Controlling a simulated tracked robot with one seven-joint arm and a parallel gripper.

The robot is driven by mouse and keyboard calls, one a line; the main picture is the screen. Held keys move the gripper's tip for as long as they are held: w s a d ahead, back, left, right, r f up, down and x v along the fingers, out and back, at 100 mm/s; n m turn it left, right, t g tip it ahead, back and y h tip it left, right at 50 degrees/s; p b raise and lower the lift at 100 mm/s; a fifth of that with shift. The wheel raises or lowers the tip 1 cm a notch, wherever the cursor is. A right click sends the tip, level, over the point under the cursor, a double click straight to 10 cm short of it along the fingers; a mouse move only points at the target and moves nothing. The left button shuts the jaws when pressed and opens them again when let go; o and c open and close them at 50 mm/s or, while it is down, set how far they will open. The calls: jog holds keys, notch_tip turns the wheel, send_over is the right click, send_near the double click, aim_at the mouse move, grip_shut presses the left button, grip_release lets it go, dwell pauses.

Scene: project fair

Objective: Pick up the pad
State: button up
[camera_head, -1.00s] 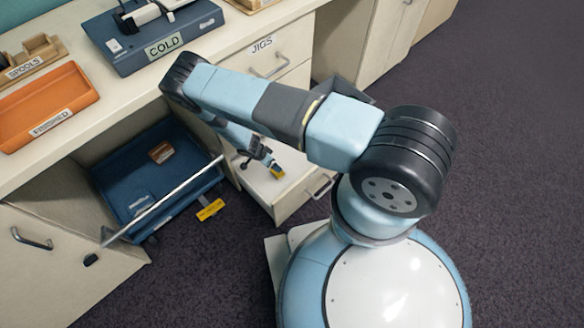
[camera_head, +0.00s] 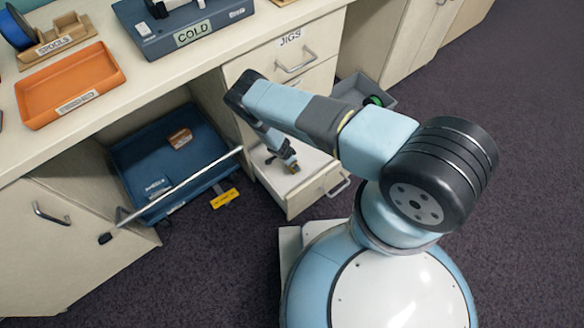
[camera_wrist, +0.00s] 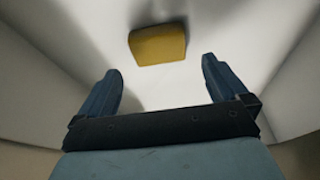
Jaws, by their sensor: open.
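A yellow block-like pad (camera_wrist: 158,45) lies on the pale floor of an open drawer (camera_head: 328,192), seen just beyond my fingertips in the wrist view. In the head view only a small yellow-brown bit of the pad (camera_head: 294,169) shows beside the fingers. My gripper (camera_head: 288,163) reaches down into the drawer. In the wrist view the gripper (camera_wrist: 160,74) is open, with its two blue fingers apart and nothing between them. The pad sits roughly centred between the fingers, a little ahead of them.
The drawer's walls surround my gripper. Above are the counter and the shut JIGS drawer (camera_head: 290,62). To the left is a blue bin (camera_head: 205,180) with a rail, holding a brown item (camera_head: 180,138). Dark carpet to the right is clear.

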jog(key=shift+s+a+x, duration=0.15)
jog(key=shift+x, duration=1.2)
jog(key=shift+s+a+x, duration=0.15)
jog(key=shift+x, duration=1.2)
jog(key=shift+f, duration=0.1)
jog(key=c, duration=0.9)
jog(key=shift+c, duration=0.2)
jog(key=shift+r, duration=0.45)
notch_tip(320, 180, up, 2)
jog(key=shift+r, duration=0.15)
jog(key=s+a+r, duration=0.2)
jog(key=s+r, duration=0.7)
jog(key=s, duration=0.4)
jog(key=shift+s+a+r, duration=0.25)
jog(key=shift+s+r, duration=0.1)
jog(key=shift+r, duration=0.05)
